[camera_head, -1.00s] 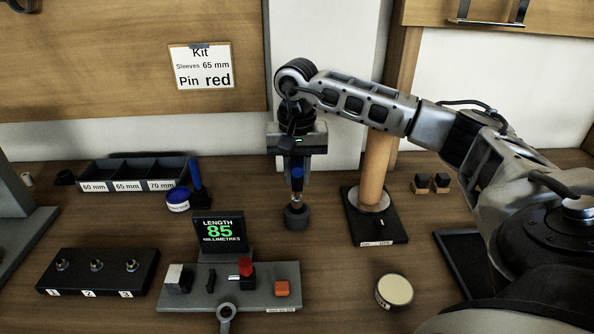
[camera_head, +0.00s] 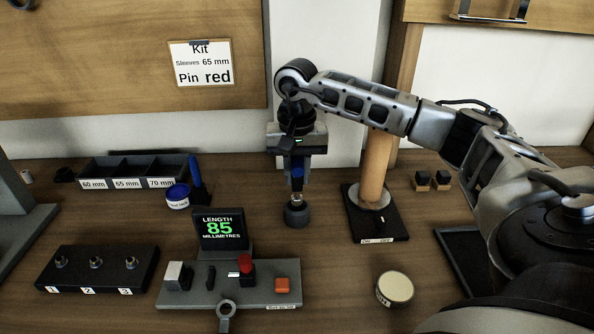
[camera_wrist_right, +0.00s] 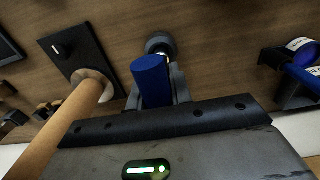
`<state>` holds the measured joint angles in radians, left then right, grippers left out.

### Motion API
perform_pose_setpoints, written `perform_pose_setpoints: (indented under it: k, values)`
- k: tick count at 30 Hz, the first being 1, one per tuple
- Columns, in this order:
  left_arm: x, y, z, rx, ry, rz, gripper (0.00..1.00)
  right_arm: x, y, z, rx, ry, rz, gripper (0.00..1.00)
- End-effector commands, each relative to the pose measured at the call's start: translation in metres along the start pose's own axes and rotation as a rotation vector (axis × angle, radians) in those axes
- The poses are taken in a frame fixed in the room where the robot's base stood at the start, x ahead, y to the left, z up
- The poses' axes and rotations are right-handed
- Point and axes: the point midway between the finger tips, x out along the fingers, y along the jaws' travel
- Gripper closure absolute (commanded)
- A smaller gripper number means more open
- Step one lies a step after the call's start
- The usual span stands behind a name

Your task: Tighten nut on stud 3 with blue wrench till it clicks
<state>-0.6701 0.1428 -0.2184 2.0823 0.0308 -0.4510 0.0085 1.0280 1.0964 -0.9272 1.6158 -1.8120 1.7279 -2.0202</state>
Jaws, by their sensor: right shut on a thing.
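My right gripper (camera_head: 297,168) points down over the middle of the table and is shut on a blue-handled tool, the blue wrench (camera_head: 297,181). Below the handle are a short metal part and a dark round end near the tabletop; I cannot tell whether it touches. In the right wrist view the blue handle (camera_wrist_right: 151,80) sits between the fingers (camera_wrist_right: 158,92). The black stud block (camera_head: 75,282) lies at the front left, with studs numbered 1, 2 and 3. Stud 3 (camera_head: 130,262) is the rightmost and carries a metal nut. My left gripper is not in view.
A control panel (camera_head: 255,299) with a display (camera_head: 220,229) reading 85 stands right of the stud block. A wooden post (camera_head: 376,168) stands close right of the gripper.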

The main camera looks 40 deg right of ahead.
Motion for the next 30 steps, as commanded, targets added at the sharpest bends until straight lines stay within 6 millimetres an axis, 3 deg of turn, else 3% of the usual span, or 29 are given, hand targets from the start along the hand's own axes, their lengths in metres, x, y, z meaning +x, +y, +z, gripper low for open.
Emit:
perform_pose_setpoints:
  k: [30]
  values:
    - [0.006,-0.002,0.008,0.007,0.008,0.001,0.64,0.02,0.0,0.0,0.0,0.001,-0.001,1.0]
